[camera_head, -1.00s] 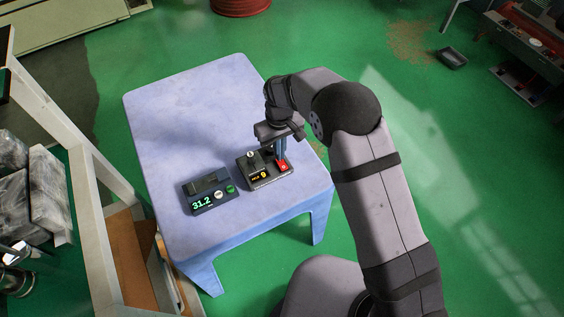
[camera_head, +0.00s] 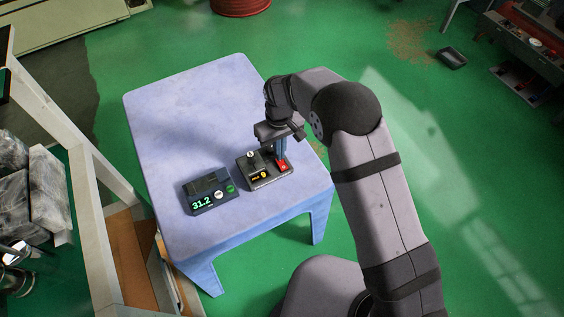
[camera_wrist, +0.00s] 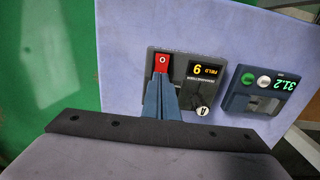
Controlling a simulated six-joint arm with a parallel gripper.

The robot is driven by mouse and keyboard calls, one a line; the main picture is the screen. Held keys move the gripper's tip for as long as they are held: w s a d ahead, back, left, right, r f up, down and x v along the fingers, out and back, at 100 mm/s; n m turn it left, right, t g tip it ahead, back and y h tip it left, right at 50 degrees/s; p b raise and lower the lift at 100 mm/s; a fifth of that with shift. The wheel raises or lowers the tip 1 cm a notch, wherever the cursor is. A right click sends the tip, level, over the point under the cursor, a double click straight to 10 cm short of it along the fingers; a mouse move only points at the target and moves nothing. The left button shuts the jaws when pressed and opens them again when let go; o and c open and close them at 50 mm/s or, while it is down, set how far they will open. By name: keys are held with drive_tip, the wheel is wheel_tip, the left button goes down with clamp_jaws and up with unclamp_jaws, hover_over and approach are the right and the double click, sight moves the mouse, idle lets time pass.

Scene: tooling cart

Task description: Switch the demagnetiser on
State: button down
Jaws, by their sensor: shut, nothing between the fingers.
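The demagnetiser (camera_head: 258,180) is a dark box on the blue table, with a small display reading 9, a knob and a red rocker switch (camera_head: 283,167). In the wrist view the demagnetiser (camera_wrist: 183,55) shows its "FIELD" display, a knob marked A and the red switch (camera_wrist: 161,62) with a white O mark. My gripper (camera_head: 281,158) is shut and empty, pointing down at the switch. In the wrist view its blue fingertips (camera_wrist: 161,78) are at the lower end of the red switch and hide part of it. I cannot tell whether they touch it.
A dark meter (camera_head: 207,205) with a green 31.2 readout, a white button and a green button stands left of the demagnetiser. The rest of the blue table (camera_head: 185,110) is clear. A shelf frame (camera_head: 75,125) stands on the left.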

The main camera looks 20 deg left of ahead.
drive_tip(key=shift+f+b, duration=0.45)
drive_tip(key=shift+f, duration=0.3)
idle(0.4)
drive_tip(key=shift+r, duration=0.1)
wheel_tip(320, 180, up, 7)
drive_tip(key=p, duration=0.5)
drive_tip(key=shift+p, duration=0.3)
idle(0.5)
